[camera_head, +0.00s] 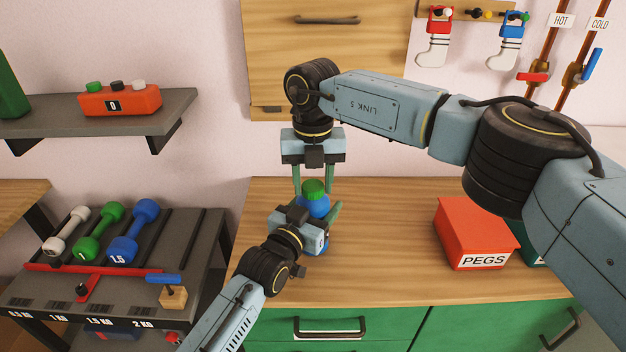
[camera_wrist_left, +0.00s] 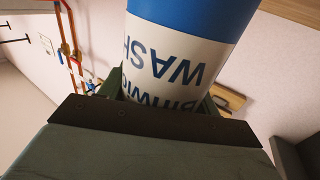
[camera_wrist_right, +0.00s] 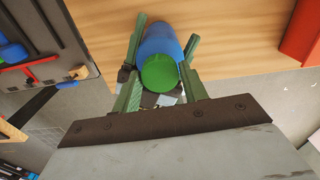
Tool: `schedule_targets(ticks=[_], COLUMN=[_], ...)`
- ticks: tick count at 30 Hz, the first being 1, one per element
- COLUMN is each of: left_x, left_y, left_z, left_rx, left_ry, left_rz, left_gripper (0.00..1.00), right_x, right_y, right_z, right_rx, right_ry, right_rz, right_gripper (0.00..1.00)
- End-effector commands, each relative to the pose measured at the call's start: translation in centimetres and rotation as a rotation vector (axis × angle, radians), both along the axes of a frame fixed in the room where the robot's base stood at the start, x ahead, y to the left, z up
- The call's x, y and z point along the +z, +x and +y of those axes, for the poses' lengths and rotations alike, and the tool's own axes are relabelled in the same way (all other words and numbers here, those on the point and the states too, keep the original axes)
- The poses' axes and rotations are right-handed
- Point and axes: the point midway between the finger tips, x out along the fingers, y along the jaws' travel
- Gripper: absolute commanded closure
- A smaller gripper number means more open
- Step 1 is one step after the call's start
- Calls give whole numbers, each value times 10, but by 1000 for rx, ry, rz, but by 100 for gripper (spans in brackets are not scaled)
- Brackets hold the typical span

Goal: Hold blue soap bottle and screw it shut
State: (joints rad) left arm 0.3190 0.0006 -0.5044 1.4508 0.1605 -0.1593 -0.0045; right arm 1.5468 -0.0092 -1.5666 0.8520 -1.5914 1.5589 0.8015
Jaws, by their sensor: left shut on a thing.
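The blue soap bottle (camera_head: 316,206) stands upright over the wooden worktop with a green cap (camera_head: 314,187) on top. My left gripper (camera_head: 308,210) is shut on the bottle's body from the front. In the left wrist view the bottle's white label (camera_wrist_left: 165,65) with "WASH" lettering shows between the fingers. My right gripper (camera_head: 313,190) points straight down from above, its fingers open on either side of the cap. In the right wrist view the cap (camera_wrist_right: 159,72) sits between the fingers with gaps beside it. How tightly the cap is seated cannot be told.
A red PEGS box (camera_head: 475,235) stands on the worktop (camera_head: 385,265) to the right. A dumbbell rack (camera_head: 180,235) is at the left. A shelf (camera_head: 110,120) and a wooden cabinet (camera_head: 320,55) are on the wall behind. The worktop between bottle and box is clear.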

Motion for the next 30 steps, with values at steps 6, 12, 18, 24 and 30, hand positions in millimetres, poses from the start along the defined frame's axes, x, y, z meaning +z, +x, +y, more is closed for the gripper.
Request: schedule_targets(ticks=[6,12,18,24,30], left_x=[-1,-1,-1,-1,-1], left_y=[0,0,0,0,0], left_z=[0,0,0,0,0], left_rx=[0,0,0,0,0], left_ry=[0,0,0,0,0], left_rz=[2,1,1,1,1], left_gripper=[100,100,100,100,100], right_x=[0,1,19,43,45], right_y=[0,0,1,0,0], right_z=[0,0,0,0,0], right_rx=[2,2,3,3,3], right_ry=[0,0,0,1,1], right_rz=[0,-1,-3,-2,0], right_gripper=[40,40,40,40,40])
